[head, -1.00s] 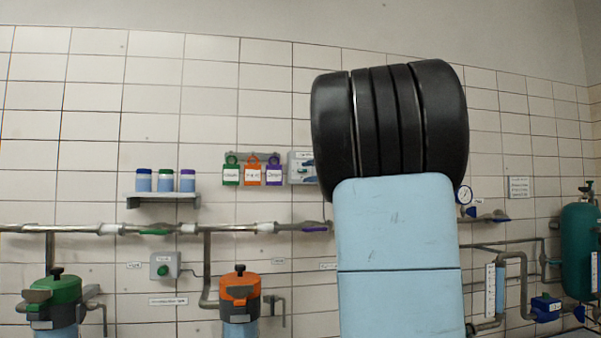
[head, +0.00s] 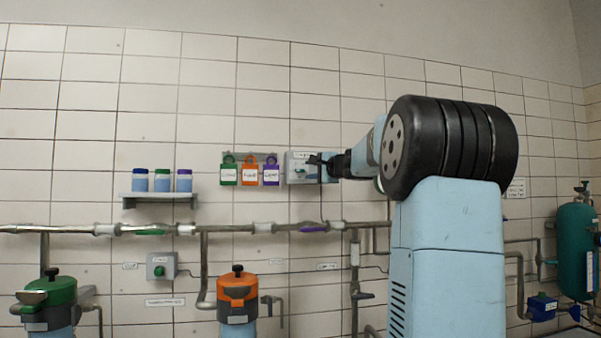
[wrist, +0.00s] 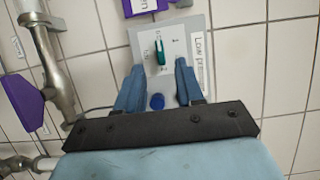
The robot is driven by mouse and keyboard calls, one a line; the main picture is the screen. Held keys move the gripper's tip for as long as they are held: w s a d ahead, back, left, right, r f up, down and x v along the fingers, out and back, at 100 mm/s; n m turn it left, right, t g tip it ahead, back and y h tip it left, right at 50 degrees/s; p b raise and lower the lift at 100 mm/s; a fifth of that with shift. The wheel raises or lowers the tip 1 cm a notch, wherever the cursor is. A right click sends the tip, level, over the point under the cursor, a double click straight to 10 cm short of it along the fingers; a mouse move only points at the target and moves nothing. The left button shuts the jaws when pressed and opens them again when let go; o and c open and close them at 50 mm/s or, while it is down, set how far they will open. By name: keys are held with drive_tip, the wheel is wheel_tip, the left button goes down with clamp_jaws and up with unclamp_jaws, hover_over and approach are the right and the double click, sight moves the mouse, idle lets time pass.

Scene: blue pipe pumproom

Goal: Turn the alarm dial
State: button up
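A light grey alarm box (head: 293,179) hangs on the tiled wall, with its right part hidden behind my gripper in the head view. In the wrist view, the box face (wrist: 196,35) carries a teal dial (wrist: 161,50) with small marks around it, a blue round part (wrist: 156,101) below it, and a label starting "Low Pre". My gripper (wrist: 159,66) is open and empty. Its two blue fingers lie either side of the dial's lower end in the picture. I cannot tell how far the fingertips are from the box. My gripper also shows in the head view (head: 318,166).
Green, orange and purple tags (head: 249,171) hang left of the box. A shelf (head: 158,197) with 3 jars is further left. A horizontal pipe (head: 200,229) with a purple handle (head: 313,229) runs below. A purple tag (wrist: 143,6) is close to the box in the wrist view.

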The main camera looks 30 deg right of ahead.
sight(302, 171)
drive_tip(key=shift+w+a, duration=0.15)
drive_tip(key=shift+w, duration=1.15)
drive_tip(key=shift+w+a, duration=0.15)
drive_tip(key=shift+w, duration=1.15)
drive_tip(key=shift+f, duration=0.1)
clamp_jaws()
